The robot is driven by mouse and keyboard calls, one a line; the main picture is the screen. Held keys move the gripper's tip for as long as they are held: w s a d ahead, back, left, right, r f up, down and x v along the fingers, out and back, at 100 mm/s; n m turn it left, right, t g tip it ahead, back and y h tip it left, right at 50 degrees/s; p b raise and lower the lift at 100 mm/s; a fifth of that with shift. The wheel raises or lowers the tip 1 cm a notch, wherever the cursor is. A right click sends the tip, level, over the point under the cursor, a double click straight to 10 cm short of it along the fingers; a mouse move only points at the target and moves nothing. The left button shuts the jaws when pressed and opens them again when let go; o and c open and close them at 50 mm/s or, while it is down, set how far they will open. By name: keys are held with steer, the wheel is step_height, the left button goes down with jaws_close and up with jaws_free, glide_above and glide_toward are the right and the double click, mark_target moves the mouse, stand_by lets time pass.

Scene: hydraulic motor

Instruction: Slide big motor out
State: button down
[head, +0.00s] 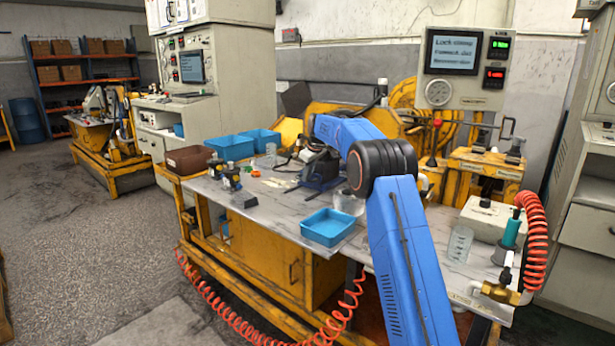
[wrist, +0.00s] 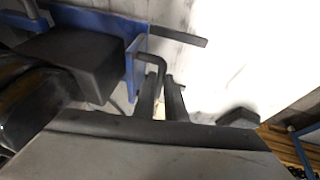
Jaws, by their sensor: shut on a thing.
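In the wrist view, my gripper (wrist: 163,84) has its two dark fingers close together around a bent grey rod (wrist: 152,60). The rod comes from the side of a blue fixture (wrist: 136,66). A dark, blocky body (wrist: 80,60), possibly the big motor, sits against the fixture at the left. A rounded dark part with a brownish band lies at the left edge. In the head view the blue fixture (head: 322,171) stands on the workbench, with dark parts on and around it. My blue arm reaches over the bench and hides much there; my fingertips cannot be made out.
The workbench (head: 270,209) carries a blue tray (head: 328,227), a clear beaker (head: 348,202), blue bins (head: 231,147) and a brown bin (head: 188,159). A measuring cup (head: 460,243) and a coiled red hose (head: 535,240) are at the right. A display panel (head: 455,55) stands behind.

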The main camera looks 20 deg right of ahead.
steer(key=s+a, duration=0.1)
steer(key=a, duration=0.1)
steer(key=s+a, duration=0.2)
steer(key=a, duration=0.1)
steer(key=s+a, duration=0.2)
steer(key=shift+a, duration=0.2)
steer(key=shift+s+a, duration=0.15)
steer(key=shift+f, duration=0.1)
steer(key=c, duration=1.8)
jaws_free()
steer(key=shift+s+a, duration=0.1)
steer(key=shift+a, duration=0.05)
steer(key=v, duration=1.7)
steer(key=shift+r, duration=0.25)
steer(key=shift+s, duration=0.15)
